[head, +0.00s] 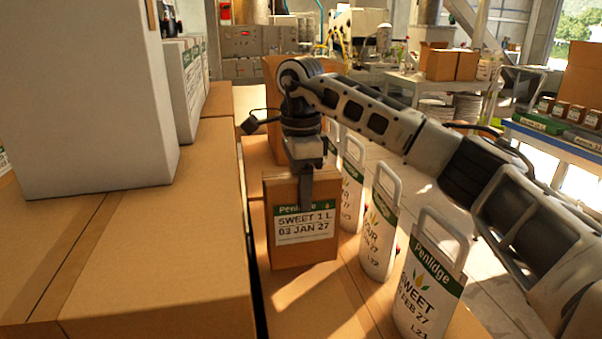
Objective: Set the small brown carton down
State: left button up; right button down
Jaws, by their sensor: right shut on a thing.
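The small brown carton (300,255) is upright in the middle of the head view. Its green and white label reads "Penlidge SWEET 1 L 03 JAN 27". My right gripper (306,190) comes down from above and is shut on the carton at its top, with one finger over the front face. The carton is at or just above the top of a large brown box (310,305); I cannot tell whether its base touches. The far finger is hidden behind the carton. My left gripper is not in view.
White handled jugs (425,280) stand in a row close to the carton's right. On the left, a large brown box (150,270) bears a tall pale block (90,110), with a narrow gap beside the carton's box. Another brown carton (283,140) stands behind.

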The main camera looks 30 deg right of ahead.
jog(key=shift+f, duration=1.75)
jog(key=shift+c, duration=2.4)
grip_release()
jog(key=shift+f, duration=0.1)
notch_tip(320, 180, up, 12)
jog(key=shift+r, duration=0.1)
